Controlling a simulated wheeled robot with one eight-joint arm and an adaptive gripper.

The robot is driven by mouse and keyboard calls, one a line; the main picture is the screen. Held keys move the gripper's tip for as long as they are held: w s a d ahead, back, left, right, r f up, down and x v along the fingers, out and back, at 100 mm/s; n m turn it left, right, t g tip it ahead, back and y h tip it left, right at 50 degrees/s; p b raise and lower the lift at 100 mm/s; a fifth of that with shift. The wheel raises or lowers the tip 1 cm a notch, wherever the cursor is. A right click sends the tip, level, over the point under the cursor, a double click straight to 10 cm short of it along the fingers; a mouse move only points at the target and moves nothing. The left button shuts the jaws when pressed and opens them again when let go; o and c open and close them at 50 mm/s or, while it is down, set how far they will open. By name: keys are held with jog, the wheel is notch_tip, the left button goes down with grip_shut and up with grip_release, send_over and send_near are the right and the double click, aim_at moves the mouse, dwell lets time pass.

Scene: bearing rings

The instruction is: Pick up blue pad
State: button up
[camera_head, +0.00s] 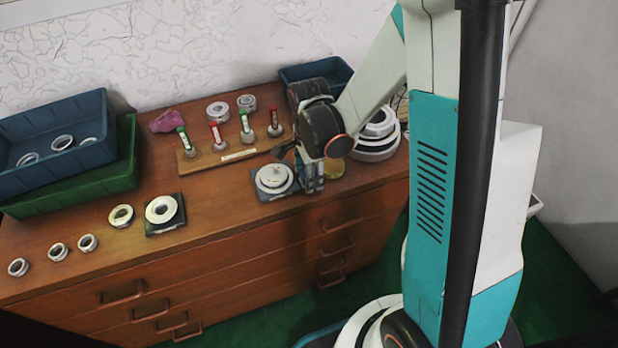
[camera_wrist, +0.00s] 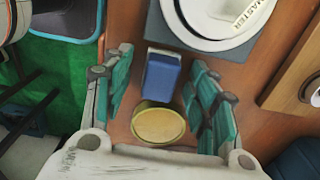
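The blue pad (camera_wrist: 162,76) is a small blue block with a paler top. In the wrist view it stands on the wooden top between my gripper's teal fingers (camera_wrist: 163,92), with a visible gap on each side. My gripper is open and points down over it. In the head view my gripper (camera_head: 312,184) is at the front edge of the dresser top, just right of a white disc on a dark plate; the pad cannot be clearly told apart from the fingers there.
A yellow round tin (camera_wrist: 158,124) is close beside the pad, also between the fingers. The dark plate (camera_wrist: 208,45) with the white disc marked MASTER (camera_wrist: 240,12) lies just beyond the pad. A wooden rack (camera_head: 215,160) with gauges stands behind. Blue (camera_head: 60,125) and green trays are at left.

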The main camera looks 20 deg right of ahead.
jog(key=c, duration=1.2)
jog(key=shift+r, duration=0.15)
notch_tip(320, 180, up, 20)
jog(key=p, duration=0.7)
jog(key=shift+p, duration=0.3)
